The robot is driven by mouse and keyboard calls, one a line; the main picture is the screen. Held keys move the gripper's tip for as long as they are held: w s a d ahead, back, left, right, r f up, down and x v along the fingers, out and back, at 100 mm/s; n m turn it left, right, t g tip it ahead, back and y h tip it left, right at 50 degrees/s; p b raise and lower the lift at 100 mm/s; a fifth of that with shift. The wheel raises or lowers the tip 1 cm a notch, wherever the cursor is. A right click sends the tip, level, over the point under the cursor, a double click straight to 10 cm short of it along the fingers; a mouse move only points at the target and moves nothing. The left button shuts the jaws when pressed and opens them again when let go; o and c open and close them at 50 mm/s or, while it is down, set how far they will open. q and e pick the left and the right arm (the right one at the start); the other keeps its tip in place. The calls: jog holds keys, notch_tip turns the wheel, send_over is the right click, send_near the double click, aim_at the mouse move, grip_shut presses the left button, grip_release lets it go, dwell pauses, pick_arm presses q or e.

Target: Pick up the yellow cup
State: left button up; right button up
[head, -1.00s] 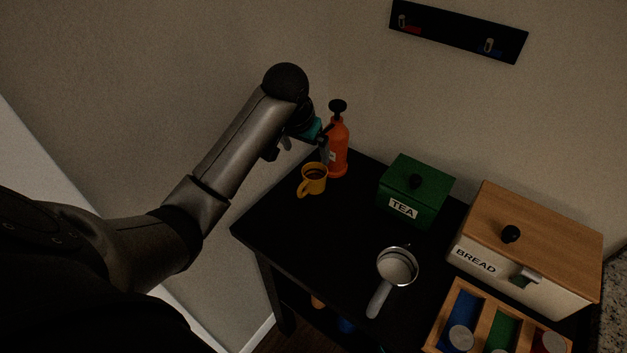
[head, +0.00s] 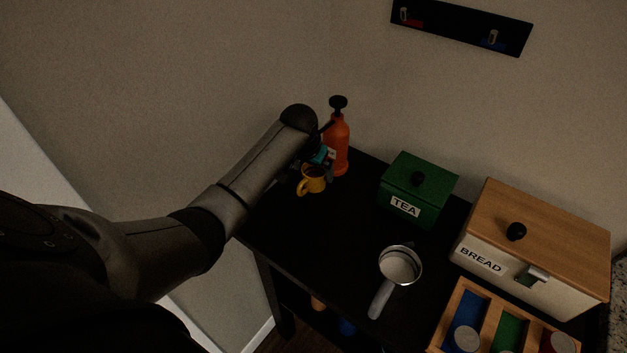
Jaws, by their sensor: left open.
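The yellow cup (head: 313,186) stands upright on the black table near its far left end, with its handle toward the lower left. My left gripper (head: 318,172) is open and is at the cup's rim, coming from above and behind it. Its fingers are small and dark here, and I cannot tell whether they touch the cup. The forearm hides part of the table's left edge. My right gripper is not in view.
An orange spray bottle (head: 338,140) stands close behind the cup. A green TEA box (head: 418,189), a strainer (head: 400,266), a BREAD box (head: 532,244) and a wooden divided tray (head: 487,325) stand to the right. The black table top (head: 320,240) is clear in front of the cup.

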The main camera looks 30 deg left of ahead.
aim_at(314, 174)
pick_arm(q)
jog(key=shift+b+x, duration=0.3)
jog(key=shift+x, duration=1.25)
jog(key=shift+s, duration=0.1)
jog(key=shift+c, duration=0.2)
jog(key=c, duration=1.2)
jog(key=shift+c, duration=1.1)
jog(key=shift+r, duration=0.15)
